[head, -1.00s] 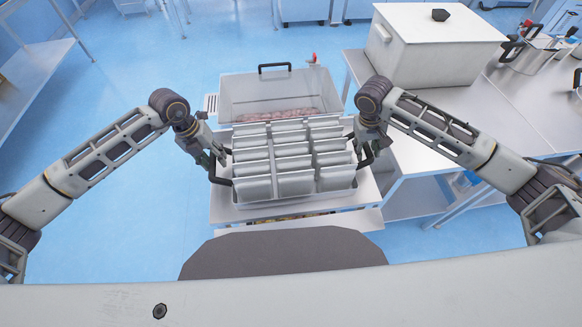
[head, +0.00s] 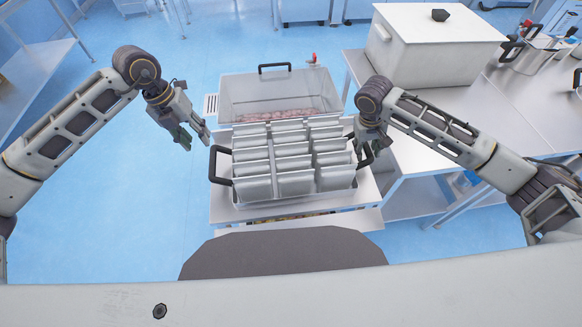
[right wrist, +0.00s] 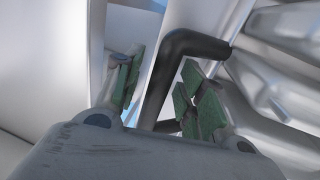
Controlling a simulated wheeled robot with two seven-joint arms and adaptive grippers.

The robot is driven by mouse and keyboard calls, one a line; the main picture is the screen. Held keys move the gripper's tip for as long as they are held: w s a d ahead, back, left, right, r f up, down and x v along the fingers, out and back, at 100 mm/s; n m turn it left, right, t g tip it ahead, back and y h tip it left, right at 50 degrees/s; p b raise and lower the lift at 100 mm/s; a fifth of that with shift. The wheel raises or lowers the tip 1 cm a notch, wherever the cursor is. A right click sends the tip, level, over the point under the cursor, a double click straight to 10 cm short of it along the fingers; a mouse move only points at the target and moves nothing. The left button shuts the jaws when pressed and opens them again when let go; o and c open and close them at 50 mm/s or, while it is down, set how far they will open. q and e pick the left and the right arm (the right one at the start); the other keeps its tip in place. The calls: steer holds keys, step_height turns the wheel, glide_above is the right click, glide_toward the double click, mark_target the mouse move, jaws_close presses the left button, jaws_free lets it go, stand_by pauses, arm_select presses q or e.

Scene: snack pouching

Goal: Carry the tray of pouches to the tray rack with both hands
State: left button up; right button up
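The tray of pouches (head: 297,200) sits on a small metal stand in front of me, with several silver pouches (head: 287,158) in rows. It has a black left handle (head: 214,166) and a black right handle (head: 366,155). My left gripper (head: 194,139) is open and empty, up and left of the left handle, apart from it. My right gripper (head: 364,146) is at the right handle. In the right wrist view, its green-padded fingers (right wrist: 163,92) stand apart with the handle (right wrist: 160,82) between them. I cannot identify the tray rack.
A clear bin (head: 240,98) with reddish contents stands right behind the tray. A metal table (head: 420,150) on the right carries a large white box (head: 432,58) and pots (head: 530,48). A metal shelf unit (head: 35,75) stands at the far left. Blue floor (head: 120,215) is free on the left.

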steer(key=shift+r, duration=0.15)
stand_by(0.5)
step_height(320, 180, up, 12)
steer(key=a, duration=0.2)
steer(key=shift+a+f, duration=0.15)
steer(key=shift+f, duration=0.1)
steer(key=shift+s, duration=0.1)
stand_by(0.8)
